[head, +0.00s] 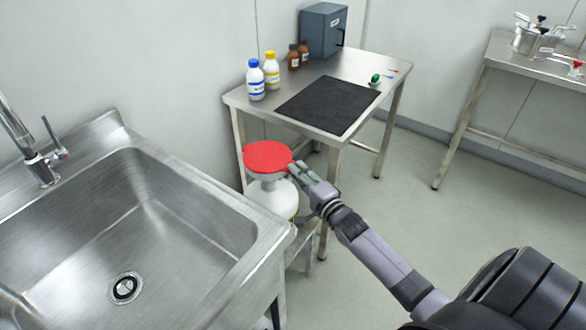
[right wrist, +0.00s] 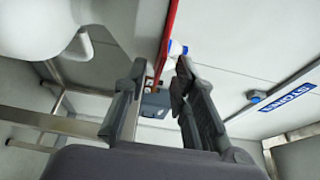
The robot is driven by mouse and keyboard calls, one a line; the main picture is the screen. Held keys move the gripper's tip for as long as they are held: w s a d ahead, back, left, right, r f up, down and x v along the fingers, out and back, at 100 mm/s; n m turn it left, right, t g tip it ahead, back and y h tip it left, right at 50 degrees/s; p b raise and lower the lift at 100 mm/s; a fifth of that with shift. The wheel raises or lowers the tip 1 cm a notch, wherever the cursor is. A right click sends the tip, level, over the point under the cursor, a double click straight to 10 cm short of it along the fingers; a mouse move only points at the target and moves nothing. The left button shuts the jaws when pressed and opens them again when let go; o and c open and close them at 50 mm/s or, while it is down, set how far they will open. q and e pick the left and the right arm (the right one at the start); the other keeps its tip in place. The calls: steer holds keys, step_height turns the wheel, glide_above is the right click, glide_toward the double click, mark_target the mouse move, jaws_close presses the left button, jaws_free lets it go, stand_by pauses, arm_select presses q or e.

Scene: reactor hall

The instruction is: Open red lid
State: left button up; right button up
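The red lid (head: 267,156) is a flat round disc on top of a white container (head: 268,196), between the sink and the table. The lid shows edge-on as a thin red strip in the right wrist view (right wrist: 168,42), and the white container's rounded body is at its upper left (right wrist: 60,25). My right gripper (head: 293,171) is at the lid's right edge. Its fingers are apart (right wrist: 160,65), with the lid's edge in line with the gap between them. Whether a finger touches the lid, I cannot tell. My left gripper is not in view.
A steel sink (head: 200,205) stands close on the left. The steel table behind holds a black mat (head: 328,104), white bottles (head: 255,80), brown bottles (head: 294,58) and a grey box (head: 322,30). Another steel table (head: 520,55) is at the far right. The floor between is clear.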

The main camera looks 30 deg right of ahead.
mark_target(271, 158)
steer(key=shift+w, duration=1.55)
jaws_close()
